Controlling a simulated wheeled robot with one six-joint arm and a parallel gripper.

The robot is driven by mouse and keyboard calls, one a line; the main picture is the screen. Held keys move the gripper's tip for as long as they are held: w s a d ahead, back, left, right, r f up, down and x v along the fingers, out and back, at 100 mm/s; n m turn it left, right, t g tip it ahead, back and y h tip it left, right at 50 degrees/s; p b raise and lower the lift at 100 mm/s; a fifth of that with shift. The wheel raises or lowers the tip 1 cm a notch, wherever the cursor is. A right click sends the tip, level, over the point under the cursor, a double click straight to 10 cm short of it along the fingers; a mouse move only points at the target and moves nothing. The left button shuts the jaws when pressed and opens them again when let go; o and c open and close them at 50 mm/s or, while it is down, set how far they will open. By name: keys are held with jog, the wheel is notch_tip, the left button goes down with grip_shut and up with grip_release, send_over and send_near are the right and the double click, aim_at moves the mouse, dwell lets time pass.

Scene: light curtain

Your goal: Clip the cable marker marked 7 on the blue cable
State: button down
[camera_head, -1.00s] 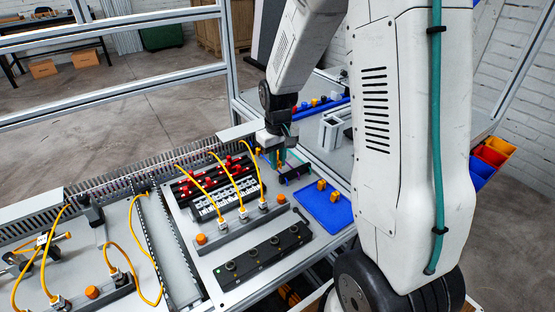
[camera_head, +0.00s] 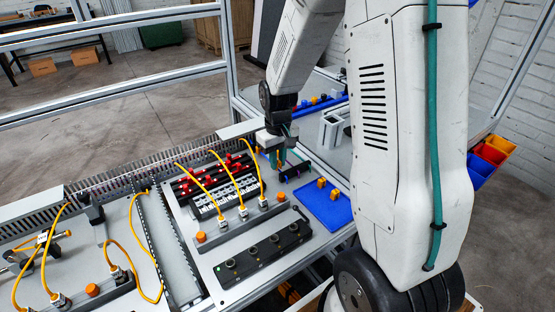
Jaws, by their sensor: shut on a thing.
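My gripper (camera_head: 277,161) is at the end of the arm, pointing down over the right part of the panel. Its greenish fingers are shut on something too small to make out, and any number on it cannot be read. Just right of and below the fingertips is a dark bar (camera_head: 298,171) with a blue-violet end; whether they touch is unclear. A blue tray (camera_head: 340,214) to the lower right holds small orange-yellow pieces (camera_head: 322,183), which may be cable markers; no digits are legible. I cannot make out a blue cable for certain.
Yellow cables (camera_head: 203,189) arch over red-and-white terminal rows left of my gripper. A black block with round sockets (camera_head: 263,251) lies in front. A slotted grey duct (camera_head: 110,184) runs along the back. Coloured bins (camera_head: 494,149) hang at the right.

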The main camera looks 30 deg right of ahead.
jog(key=shift+f, duration=0.5)
dwell(1.0)
jog(key=c, duration=1.3)
grip_release()
jog(key=shift+r, duration=3.8)
jog(key=shift+t, duration=0.6)
jog(key=s+a+r, duration=0.3)
jog(key=s+r, duration=0.1)
jog(key=s, duration=0.4)
jog(key=s+a+r, duration=0.4)
jog(key=s+r, duration=0.1)
jog(key=s, duration=0.4)
jog(key=s+a+r, duration=0.3)
jog(key=s+r, duration=0.2)
jog(key=s, duration=0.3)
jog(key=shift+s+a, duration=0.25)
jog(key=shift+a, duration=0.1)
